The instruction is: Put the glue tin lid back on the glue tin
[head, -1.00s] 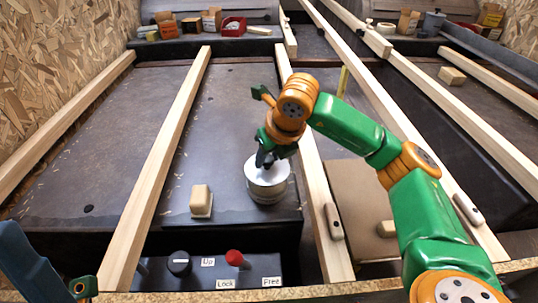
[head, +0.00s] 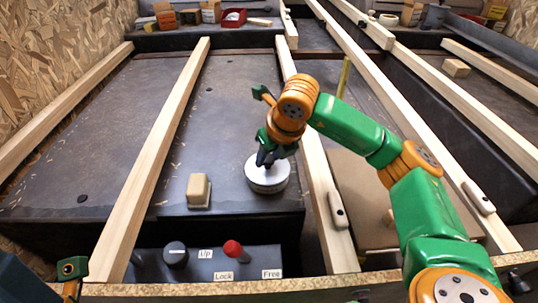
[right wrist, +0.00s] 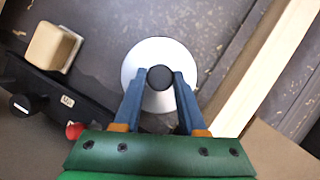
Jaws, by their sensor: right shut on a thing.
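The glue tin lid (head: 264,168) is a pale round disc with a black knob (right wrist: 160,78). My right gripper (head: 268,158) points down over it and is shut on that knob. The glue tin (head: 268,189) is directly beneath the lid on the dark surface; only a low strip of its side shows in the head view. The lid looks level and close on or touching the tin's top, but a small gap cannot be ruled out. In the right wrist view the lid hides the tin. Only part of my left arm shows at the lower left; its fingers are out of view.
A cream block (head: 199,190) stands left of the tin. A wooden rail (head: 318,185) runs close on the right, another (head: 160,150) farther left. A control box (head: 210,262) with knobs is in front. Boxes and a red bin (head: 233,17) stand at the back.

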